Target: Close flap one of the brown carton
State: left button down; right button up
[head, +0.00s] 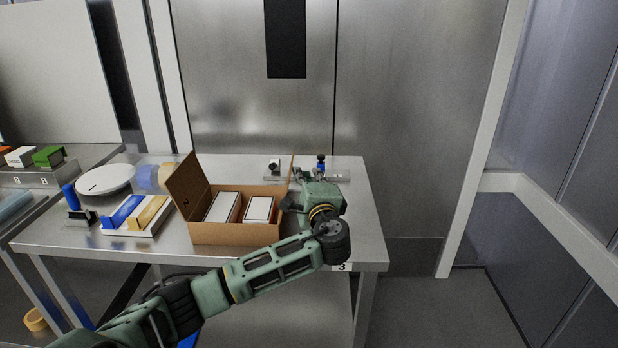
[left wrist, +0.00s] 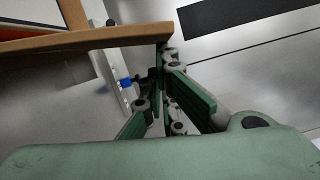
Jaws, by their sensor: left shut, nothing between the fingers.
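The brown carton (head: 235,234) stands open on the metal table, with two white boxes (head: 259,208) inside. Its left flap (head: 188,186) stands up and leans outward. I cannot tell which one is flap one. My left gripper (head: 304,176) is shut and empty at the carton's right side. In the left wrist view, its fingers (left wrist: 163,62) are at the end of a brown carton edge (left wrist: 110,38); I cannot tell whether they touch. My right gripper is out of view.
Left of the carton are a tray with blue and yellow pieces (head: 153,221), a white round dish (head: 105,180) and a blue-handled tool (head: 72,197). Small fixtures (head: 272,168) stand behind my gripper. The table's right end (head: 366,220) is clear.

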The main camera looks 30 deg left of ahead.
pick_arm(q)
jog(key=s+a+n+h+p, duration=0.1)
jog(key=s+a+n, duration=0.1)
jog(key=a+n, duration=0.2)
jog(key=s+a+f+n+h+p, duration=0.1)
jog(key=s+a+n, duration=0.2)
jog(key=a+n, duration=0.2)
jog(key=s+a+n+g+h, duration=0.1)
jog(key=s+a+n+h, duration=0.1)
jog(key=s+a+n, duration=0.1)
jog(key=shift+s+a+f+n+p, duration=0.1)
jog(key=shift+a+f+n+p, duration=0.2)
jog(key=shift+n, duration=0.4)
jog(key=shift+s+a+r+n+p, duration=0.1)
jog(key=shift+a+n, duration=0.25)
jog(key=shift+n, duration=0.35)
jog(key=shift+s+a+f+n+t+h+p, duration=0.15)
jog(key=shift+a+f+n+h, duration=0.1)
jog(key=shift+f+n, duration=0.2)
jog(key=shift+s+a+f+n+t+h+p, duration=0.15)
jog(key=shift+a+f+n+h, duration=0.1)
jog(key=shift+f+n, duration=0.15)
jog(key=shift+s+a+f+n, duration=0.15)
jog(key=shift+a+f+n, duration=0.15)
jog(key=shift+f+n, duration=0.35)
jog(key=shift+f, duration=0.1)
